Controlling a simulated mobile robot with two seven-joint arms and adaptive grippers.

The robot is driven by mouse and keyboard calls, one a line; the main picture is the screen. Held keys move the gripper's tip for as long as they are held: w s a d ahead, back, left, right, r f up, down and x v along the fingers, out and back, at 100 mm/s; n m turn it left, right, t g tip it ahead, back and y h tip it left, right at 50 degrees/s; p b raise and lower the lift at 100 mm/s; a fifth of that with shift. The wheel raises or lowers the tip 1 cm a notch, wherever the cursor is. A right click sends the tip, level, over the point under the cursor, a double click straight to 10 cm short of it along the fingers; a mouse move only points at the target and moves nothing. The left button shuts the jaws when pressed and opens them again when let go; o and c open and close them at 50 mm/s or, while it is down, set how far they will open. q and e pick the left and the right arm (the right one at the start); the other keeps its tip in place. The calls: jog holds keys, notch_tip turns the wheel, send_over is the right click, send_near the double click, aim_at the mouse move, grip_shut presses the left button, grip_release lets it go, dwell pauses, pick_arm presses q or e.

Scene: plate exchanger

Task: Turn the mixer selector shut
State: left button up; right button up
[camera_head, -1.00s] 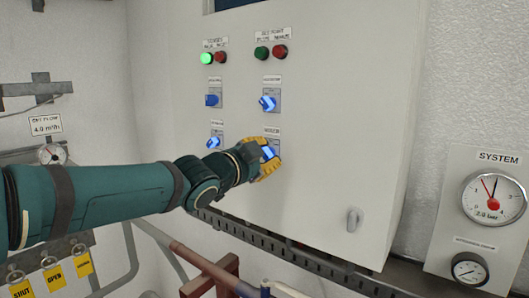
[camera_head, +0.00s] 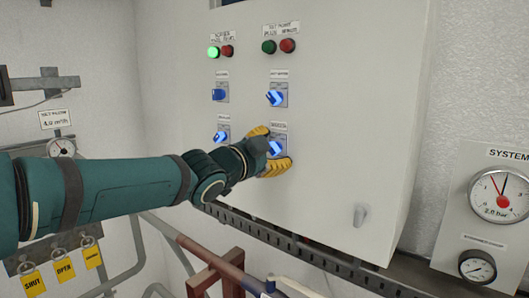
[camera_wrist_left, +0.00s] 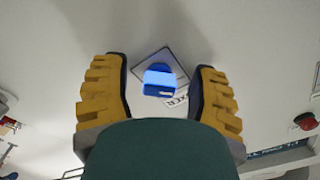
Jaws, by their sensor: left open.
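The mixer selector (camera_head: 277,148) is a blue knob on a grey square plate, at the lower right of the selectors on the pale cabinet front. It also shows in the left wrist view (camera_wrist_left: 158,82), with part of its "MIXER" label beside it. My left gripper (camera_head: 269,147) is open, its yellow fingers on either side of the knob. In the left wrist view gaps show between the knob and both fingers (camera_wrist_left: 156,92). In the head view the knob handle sits slanted. My right gripper is not in view.
Other blue selectors sit above (camera_head: 276,98) and to the left (camera_head: 221,137). A lit green lamp (camera_head: 213,52) and red lamps are higher on the cabinet (camera_head: 330,100). A cabinet latch (camera_head: 360,215) is at the lower right. Gauges (camera_head: 502,197) hang at the right, pipes run below.

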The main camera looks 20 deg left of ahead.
pick_arm(q)
jog(key=v, duration=1.1)
jog(key=shift+s, duration=0.4)
jog(key=shift+a, duration=0.1)
jog(key=w+d+f+n+g+b, duration=0.1)
jog(key=w+d+f+n+g, duration=0.15)
jog(key=f, duration=1.05)
jog(key=w+d+f+n+g+y+b, duration=0.1)
jog(key=d+f+n+g+b, duration=0.15)
jog(key=f, duration=1.05)
jog(key=w+d+f+n+g+b, duration=0.1)
jog(key=w+d+f+n+g, duration=0.15)
jog(key=f, duration=1.05)
jog(key=s+d+f+n+g+b, duration=0.1)
jog(key=s+f+n+g, duration=0.1)
jog(key=s+f, duration=0.4)
jog(key=s+d+f+n+g+b, duration=0.1)
jog(key=s+f+n+g, duration=0.2)
jog(key=f, duration=1)
jog(key=s+d+f+n+g+y+b, duration=0.1)
jog(key=s+f+n+g, duration=0.1)
jog(key=s+f, duration=0.7)
jog(key=shift+d+f, duration=0.25)
jog(key=shift+f, duration=0.35)
jog(key=shift+s+g, duration=0.1)
jog(key=shift+g, duration=0.15)
